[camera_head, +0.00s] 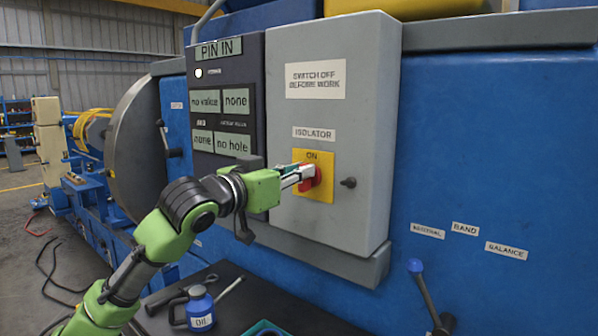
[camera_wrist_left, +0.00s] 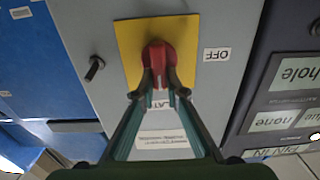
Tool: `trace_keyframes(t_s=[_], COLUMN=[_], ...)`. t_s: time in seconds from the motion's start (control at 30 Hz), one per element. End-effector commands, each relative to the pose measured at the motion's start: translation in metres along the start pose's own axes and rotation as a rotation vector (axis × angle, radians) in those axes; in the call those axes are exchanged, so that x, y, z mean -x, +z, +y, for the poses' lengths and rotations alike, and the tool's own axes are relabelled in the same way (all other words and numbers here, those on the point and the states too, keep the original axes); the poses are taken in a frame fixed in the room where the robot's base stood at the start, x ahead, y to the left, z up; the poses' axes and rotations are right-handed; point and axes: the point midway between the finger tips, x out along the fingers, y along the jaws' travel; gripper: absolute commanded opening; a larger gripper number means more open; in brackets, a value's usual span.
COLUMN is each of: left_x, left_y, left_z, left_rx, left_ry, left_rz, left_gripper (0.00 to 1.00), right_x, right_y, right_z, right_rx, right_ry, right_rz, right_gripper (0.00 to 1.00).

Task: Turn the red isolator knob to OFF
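The red isolator knob (camera_head: 312,177) sits on a yellow plate (camera_head: 322,190) on the grey isolator box (camera_head: 365,90). "ON" shows at the plate's top. My left gripper (camera_head: 304,174) reaches the knob from the left and hides part of it. In the left wrist view, turned upside down, the knob (camera_wrist_left: 159,58) lies upright in the picture on its plate (camera_wrist_left: 128,45). The fingertips (camera_wrist_left: 160,82) close on both sides of its lower end. The "OFF" label (camera_wrist_left: 217,54) is to the right there; the head view hides it. My right gripper is out of view.
A small black handle (camera_head: 348,182) sticks out right of the plate. A display panel (camera_head: 226,115) reading "PIN IN" stands left of the box. Below, a dark bench (camera_head: 240,298) holds a blue oil can (camera_head: 200,308). A blue-knobbed lever (camera_head: 420,280) stands at lower right.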

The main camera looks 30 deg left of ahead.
Motion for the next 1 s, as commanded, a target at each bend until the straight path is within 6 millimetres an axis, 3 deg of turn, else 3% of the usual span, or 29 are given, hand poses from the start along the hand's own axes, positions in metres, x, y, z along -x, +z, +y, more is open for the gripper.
trace_keyframes(t_s=[0.47,1.0], left_x=[0.0,0.0], left_y=[0.0,0.002], left_z=[-0.002,-0.01], left_rx=[0.122,0.609], left_ry=[0.0,0.001], left_rz=[-0.001,-0.001], left_gripper=[0.0,0.0], right_x=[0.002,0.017], right_y=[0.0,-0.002], right_z=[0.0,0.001], right_rx=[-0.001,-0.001], right_ry=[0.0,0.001], right_rz=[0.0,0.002], right_gripper=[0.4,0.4])
